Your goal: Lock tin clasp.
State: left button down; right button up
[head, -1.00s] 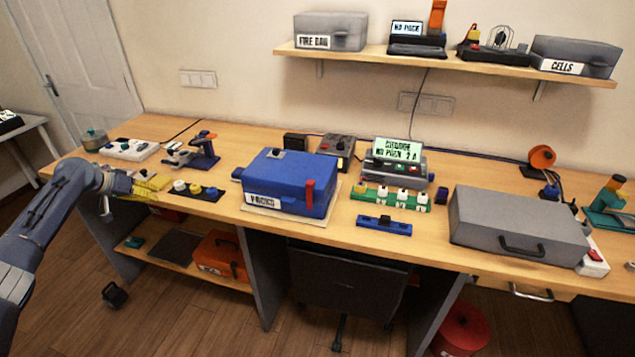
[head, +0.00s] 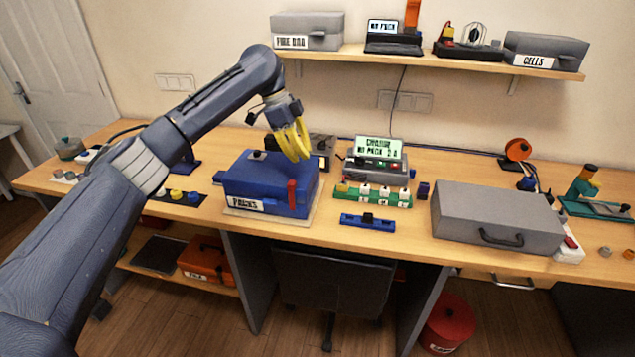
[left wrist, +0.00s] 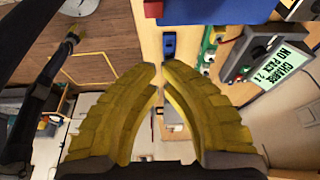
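The blue tin (head: 262,188) labelled PACKS stands on a pale mat on the bench, its lid down. Its red clasp (head: 292,194) is upright at the right of the front face; I cannot tell whether it is locked. My left gripper (head: 303,156), with yellow fingers, hangs above the tin's back right part, apart from the clasp. In the left wrist view the fingertips (left wrist: 161,66) nearly meet with nothing between them. There the blue tin (left wrist: 205,10) shows at the top edge, with the red clasp (left wrist: 153,8) beside it.
A blue slide-switch bar (head: 367,221) and a green strip (head: 373,196) lie right of the tin. Behind the strip is a charger with a display (head: 379,150). A grey case (head: 497,216) stands farther right. Bare bench lies between bar and case.

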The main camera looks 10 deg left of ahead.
aim_at(305, 190)
pick_arm(q)
jog(key=shift+s+d+r+m, duration=0.1)
jog(key=shift+s+d+m, duration=0.1)
jog(key=shift+d, duration=0.2)
jog(key=shift+s+d+r+m, duration=0.1)
jog(key=shift+d+m, duration=0.1)
jog(key=shift+d, duration=0.15)
jog(key=x, duration=1)
jog(key=shift+w+a, duration=0.2)
jog(key=shift+a, duration=2)
